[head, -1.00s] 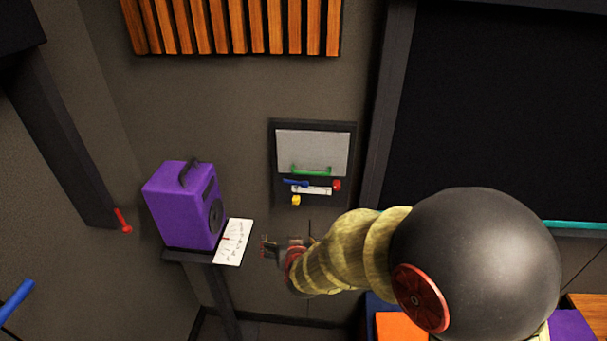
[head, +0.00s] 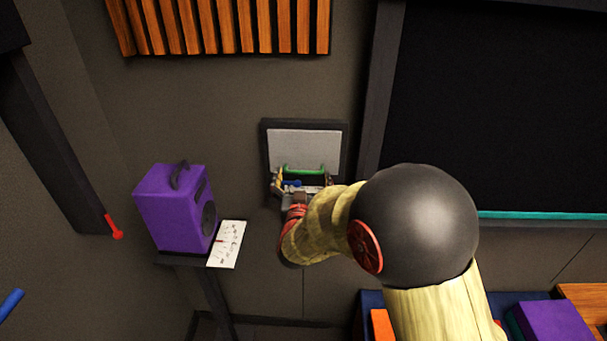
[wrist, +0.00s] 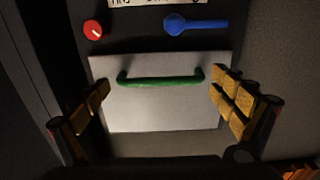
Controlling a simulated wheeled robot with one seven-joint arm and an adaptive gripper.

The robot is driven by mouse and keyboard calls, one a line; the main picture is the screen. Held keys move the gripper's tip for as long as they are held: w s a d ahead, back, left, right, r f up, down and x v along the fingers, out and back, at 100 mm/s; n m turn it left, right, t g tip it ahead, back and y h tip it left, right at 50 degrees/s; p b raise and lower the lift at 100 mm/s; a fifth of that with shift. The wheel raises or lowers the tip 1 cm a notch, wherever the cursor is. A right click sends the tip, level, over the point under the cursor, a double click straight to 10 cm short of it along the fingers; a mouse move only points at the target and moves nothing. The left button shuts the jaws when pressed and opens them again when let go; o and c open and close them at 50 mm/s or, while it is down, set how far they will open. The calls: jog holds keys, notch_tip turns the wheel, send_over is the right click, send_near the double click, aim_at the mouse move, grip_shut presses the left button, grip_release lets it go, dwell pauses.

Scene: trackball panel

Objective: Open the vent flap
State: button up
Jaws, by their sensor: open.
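The vent flap (head: 303,145) is a pale grey plate in a dark frame on the wall. It looks flat in its frame. A green bar handle (head: 305,168) crosses its lower edge. In the wrist view the flap (wrist: 165,112) fills the middle and the handle (wrist: 160,79) lies along its upper part. My gripper (head: 302,179) is at the panel, just below and in front of the handle. In the wrist view my gripper (wrist: 161,84) is open, one finger off each end of the handle. Contact with the handle does not show.
A blue lever (wrist: 195,24), a red knob (wrist: 93,29) and a printed label (wrist: 155,3) sit beside the flap on the panel. A purple speaker (head: 176,210) and a white sheet (head: 228,243) are on a shelf to the left. A dark window frame (head: 380,95) stands to the right.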

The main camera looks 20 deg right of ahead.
jog(key=shift+x, duration=0.85)
jog(key=c, duration=0.3)
jog(key=c, duration=1.1)
